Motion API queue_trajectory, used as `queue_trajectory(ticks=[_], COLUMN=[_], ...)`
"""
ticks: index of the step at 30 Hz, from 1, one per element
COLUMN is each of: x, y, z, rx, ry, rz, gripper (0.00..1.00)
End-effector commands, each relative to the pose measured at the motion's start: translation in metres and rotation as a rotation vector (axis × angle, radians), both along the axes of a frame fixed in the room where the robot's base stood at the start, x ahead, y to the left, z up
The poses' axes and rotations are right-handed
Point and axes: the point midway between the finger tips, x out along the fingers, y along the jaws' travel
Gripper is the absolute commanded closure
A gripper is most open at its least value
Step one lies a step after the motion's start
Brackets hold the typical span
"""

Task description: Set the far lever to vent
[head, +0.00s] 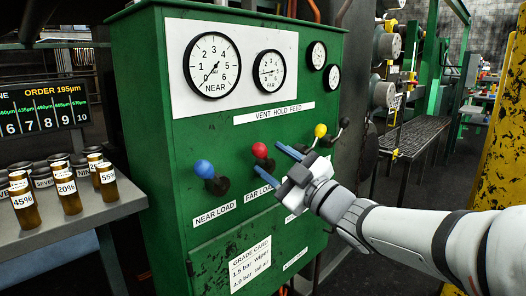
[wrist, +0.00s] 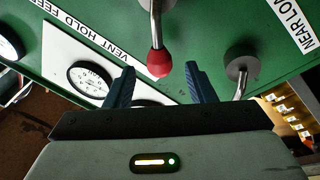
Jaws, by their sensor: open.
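The far lever has a red knob (head: 260,150) and stands above the FAR LOAD label (head: 261,192) on the green panel. In the head view its knob tips slightly up and left of its pivot. My gripper (head: 267,158) is open, its two blue fingers reaching toward this lever from the right. In the wrist view the red knob (wrist: 159,63) sits between the tips of my open gripper (wrist: 159,70), with a gap on each side. The VENT HOLD FEED label (head: 274,113) is above the levers; I cannot tell the far lever's exact setting.
The blue-knobbed near lever (head: 204,169) stands left of the red one. A yellow-knobbed lever (head: 320,130) and a black-knobbed lever (head: 344,122) stand close on the right. Gauges (head: 212,65) are above. A bench with brown bottles (head: 67,197) is at left.

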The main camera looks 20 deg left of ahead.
Motion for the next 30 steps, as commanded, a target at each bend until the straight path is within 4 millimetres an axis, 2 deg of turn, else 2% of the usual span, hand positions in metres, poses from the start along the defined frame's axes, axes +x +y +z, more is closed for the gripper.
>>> queue_trajectory(ticks=[3,7,23,26,29,30], x=[-0.006,-0.01,-0.008,0.006,0.029,0.038], y=[-0.016,-0.025,-0.029,-0.044,-0.075,-0.093], z=[-0.003,-0.006,-0.003,0.01,0.026,0.033], rx=[-0.002,-0.001,-0.006,-0.025,-0.063,-0.08], ry=[0.0,0.0,0.01,0.052,0.142,0.189], rz=[-0.002,-0.001,-0.018,-0.1,-0.251,-0.323], gripper=[0.5,0.5,0.5,0.5,0.5,0.5])
